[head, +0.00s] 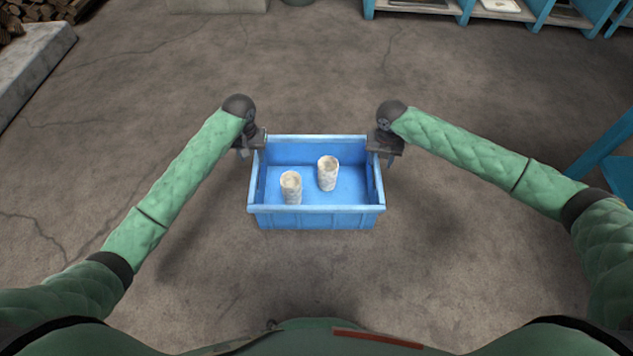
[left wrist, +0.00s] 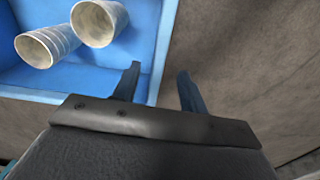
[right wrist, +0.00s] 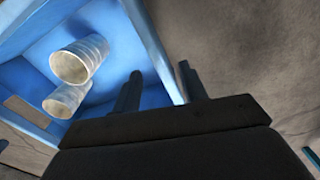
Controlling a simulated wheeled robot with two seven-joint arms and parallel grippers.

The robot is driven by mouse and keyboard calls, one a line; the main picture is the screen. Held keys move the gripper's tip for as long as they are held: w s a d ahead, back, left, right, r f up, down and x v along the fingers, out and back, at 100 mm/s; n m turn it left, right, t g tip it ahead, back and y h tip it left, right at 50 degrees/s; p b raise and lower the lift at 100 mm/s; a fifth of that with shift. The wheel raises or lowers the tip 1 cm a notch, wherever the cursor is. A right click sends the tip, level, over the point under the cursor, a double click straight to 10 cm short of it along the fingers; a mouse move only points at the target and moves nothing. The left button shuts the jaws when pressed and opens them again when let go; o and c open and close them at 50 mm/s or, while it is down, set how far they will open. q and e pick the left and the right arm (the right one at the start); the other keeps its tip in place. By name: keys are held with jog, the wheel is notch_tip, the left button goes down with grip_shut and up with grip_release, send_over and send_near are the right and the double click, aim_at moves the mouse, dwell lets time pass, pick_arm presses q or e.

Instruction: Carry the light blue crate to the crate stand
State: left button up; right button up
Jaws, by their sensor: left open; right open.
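The light blue crate (head: 316,221) is in the middle of the head view, between my two arms, with two pale cups (head: 291,187) (head: 328,172) standing inside it. My left gripper (head: 244,152) is at the crate's left side wall and my right gripper (head: 389,160) is at its right side wall. In the left wrist view the open fingers (left wrist: 158,88) straddle the crate wall (left wrist: 163,45), one inside and one outside. In the right wrist view the open fingers (right wrist: 160,92) likewise straddle the wall (right wrist: 150,40). The crate stand is not clearly identifiable.
Blue shelving or stands (head: 480,12) line the back right. A blue frame (head: 605,165) stands at the right edge. A pale stone block (head: 35,65) and stacked wood are at the back left. The brown floor around the crate is clear.

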aim_at(254, 168)
pick_arm(q)
jog(key=shift+n, duration=0.3)
pick_arm(e)
jog(key=shift+n, duration=1.1)
pick_arm(q)
jog(key=shift+f, duration=3.95)
pick_arm(e)
jog(key=shift+f, duration=3.9)
pick_arm(q)
grip_shut()
pick_arm(e)
grip_shut()
pick_arm(q)
jog(key=shift+a+r, duration=0.1)
